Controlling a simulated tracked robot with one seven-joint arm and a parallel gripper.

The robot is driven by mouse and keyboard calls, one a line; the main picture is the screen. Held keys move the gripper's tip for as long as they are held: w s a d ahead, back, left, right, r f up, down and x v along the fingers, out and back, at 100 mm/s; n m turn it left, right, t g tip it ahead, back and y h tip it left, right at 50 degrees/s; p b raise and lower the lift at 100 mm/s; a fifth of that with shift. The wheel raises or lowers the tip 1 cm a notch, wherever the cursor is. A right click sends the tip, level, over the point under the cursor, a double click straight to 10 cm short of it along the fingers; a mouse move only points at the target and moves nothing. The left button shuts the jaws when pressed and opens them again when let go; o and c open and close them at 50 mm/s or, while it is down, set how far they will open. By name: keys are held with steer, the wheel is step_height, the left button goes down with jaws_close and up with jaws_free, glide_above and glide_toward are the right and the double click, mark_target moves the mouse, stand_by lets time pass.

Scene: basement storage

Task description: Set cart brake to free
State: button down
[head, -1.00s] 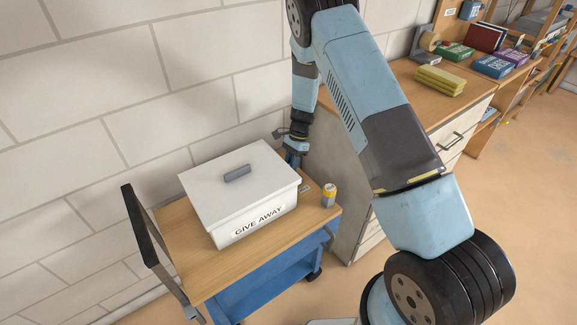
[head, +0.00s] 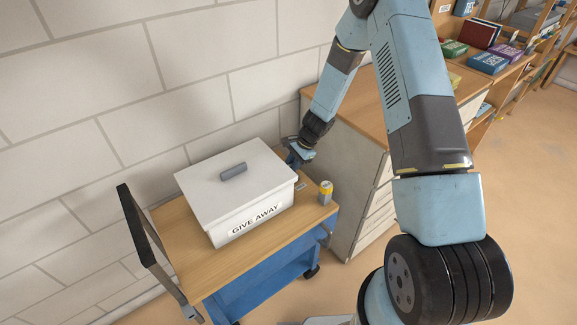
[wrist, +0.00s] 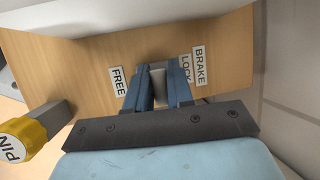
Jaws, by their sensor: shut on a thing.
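The cart (head: 190,255) has a wooden top and a blue lower part. Its brake lever (wrist: 158,84) is a pale grey piece standing between my fingers in the wrist view. The FREE label (wrist: 117,82) lies left of the fingers. The LOCK label (wrist: 185,68) and BRAKE label (wrist: 200,66) lie to the right, LOCK close beside the right finger. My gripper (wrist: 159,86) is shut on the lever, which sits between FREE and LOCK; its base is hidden. In the head view my gripper (head: 293,158) is at the cart's far end, behind the white box.
A white lidded box (head: 225,190) marked GIVE AWAY stands on the cart. The block wall (head: 120,100) is behind and a drawer cabinet (head: 350,180) stands right.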

steer(key=shift+s+d+f+n+t+y, duration=0.15)
steer(key=shift+s+d+n+t+y, duration=0.2)
steer(key=shift+t+y, duration=0.45)
steer(key=shift+s+d+f+n+t+y, duration=0.15)
steer(key=shift+s+d+t+y, duration=0.3)
steer(key=shift+t, duration=0.45)
steer(key=shift+s+f+y, duration=0.15)
steer(key=shift+s+y, duration=0.1)
steer(key=shift+s, duration=0.05)
stand_by(0.3)
steer(key=c, duration=1)
jaws_free()
steer(key=v, duration=1.3)
steer(key=shift+s+d+r, duration=0.15)
steer(key=shift+s+r, duration=0.05)
steer(key=shift+r, duration=0.1)
